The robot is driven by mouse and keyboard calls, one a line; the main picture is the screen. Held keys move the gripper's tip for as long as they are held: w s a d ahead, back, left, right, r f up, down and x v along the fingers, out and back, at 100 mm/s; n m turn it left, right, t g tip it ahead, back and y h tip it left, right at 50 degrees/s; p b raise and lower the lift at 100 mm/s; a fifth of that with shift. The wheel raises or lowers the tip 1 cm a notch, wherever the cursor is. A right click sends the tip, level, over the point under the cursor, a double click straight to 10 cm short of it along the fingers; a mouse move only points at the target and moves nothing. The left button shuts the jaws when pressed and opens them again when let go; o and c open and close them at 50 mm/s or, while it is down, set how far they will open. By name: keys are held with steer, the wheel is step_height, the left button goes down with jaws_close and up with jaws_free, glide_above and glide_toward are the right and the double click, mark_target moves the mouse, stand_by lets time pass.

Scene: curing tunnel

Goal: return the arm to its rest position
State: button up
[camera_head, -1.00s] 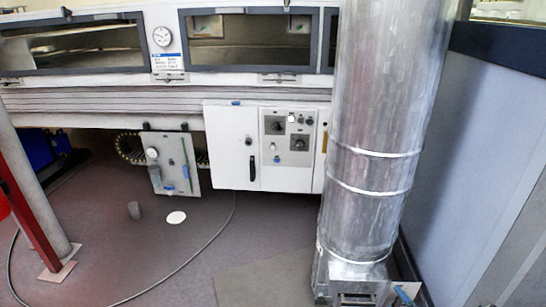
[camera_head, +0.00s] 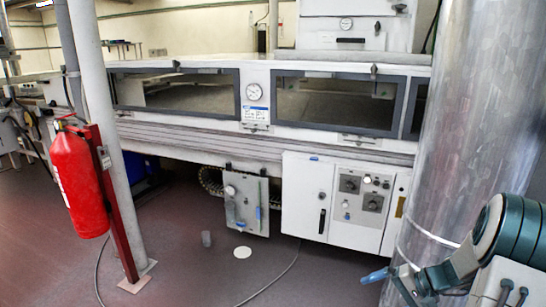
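My arm shows at the lower right of the head view, with teal and grey links in front of the big metal duct. My gripper (camera_head: 388,284) is at its left end, low in the picture, with a blue tip pointing left. I see nothing held in it. Part of the gripper is cut off by the bottom edge, and I cannot make out the gap between its fingers.
The shiny duct (camera_head: 455,130) stands at the right. A white control cabinet (camera_head: 306,198) hangs under the windowed tunnel (camera_head: 200,128). A red extinguisher (camera_head: 78,185) hangs on a post at the left.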

steer(key=s+a+r+n+h+p, duration=0.2)
steer(key=s+a+r+h+p, duration=0.1)
steer(key=r, duration=0.6)
steer(key=s+a+r+n+h+p, duration=0.2)
steer(key=s+a+r+h+p, duration=0.1)
steer(key=s+a+r+p, duration=0.2)
steer(key=s+a+r+n+h+p, duration=0.1)
steer(key=s+a+r+h+p, duration=0.2)
steer(key=s+a+r, duration=0.4)
steer(key=s+r+p, duration=0.1)
steer(key=s+r, duration=0.4)
steer(key=r, duration=0.2)
steer(key=shift+n+g, duration=0.4)
